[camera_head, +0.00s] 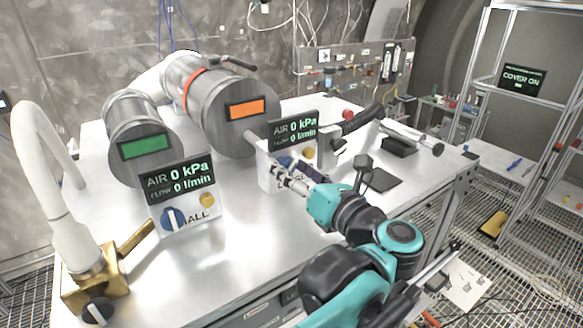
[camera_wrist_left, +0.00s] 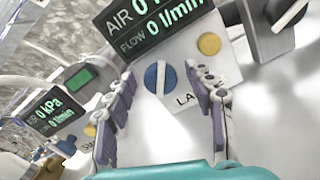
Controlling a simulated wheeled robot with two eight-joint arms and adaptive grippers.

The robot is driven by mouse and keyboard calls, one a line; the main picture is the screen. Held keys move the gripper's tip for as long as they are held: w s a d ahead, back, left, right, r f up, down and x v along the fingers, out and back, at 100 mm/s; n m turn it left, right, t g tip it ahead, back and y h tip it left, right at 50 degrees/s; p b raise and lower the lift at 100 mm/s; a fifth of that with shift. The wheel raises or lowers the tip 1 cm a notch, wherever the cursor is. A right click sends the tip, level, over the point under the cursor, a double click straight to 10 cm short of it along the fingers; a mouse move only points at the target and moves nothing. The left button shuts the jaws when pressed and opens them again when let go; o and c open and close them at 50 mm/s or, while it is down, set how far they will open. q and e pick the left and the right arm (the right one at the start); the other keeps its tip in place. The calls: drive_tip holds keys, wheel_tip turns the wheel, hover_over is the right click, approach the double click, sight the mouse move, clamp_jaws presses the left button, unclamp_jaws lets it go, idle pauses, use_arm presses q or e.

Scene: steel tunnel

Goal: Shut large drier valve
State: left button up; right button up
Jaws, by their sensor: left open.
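The large drier (camera_head: 225,105) is a big metal cylinder with an orange screen and an orange band. Its white control panel (camera_head: 268,172) has a display reading 0 kPa and 0 l/min. The large drier valve, a blue round knob (camera_wrist_left: 159,78) with a white bar, sits on that panel beside a yellow button (camera_wrist_left: 209,44). My left gripper (camera_head: 278,176) is at the front of this panel, and its fingers partly cover the knob in the head view. In the left wrist view the open fingers (camera_wrist_left: 163,88) stand either side of the knob; whether they touch it I cannot tell.
The small drier (camera_head: 142,142) with a green screen stands left, with its own panel (camera_head: 185,195) and blue knob (camera_head: 173,218). A black hose (camera_head: 362,118) and a black box (camera_head: 398,146) lie right of the large panel. The white tabletop (camera_head: 235,250) is clear in front.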

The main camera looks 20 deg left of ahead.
use_arm(q)
drive_tip(key=v, duration=1.1)
drive_tip(key=shift+s+d, duration=0.2)
drive_tip(key=shift+d, duration=0.05)
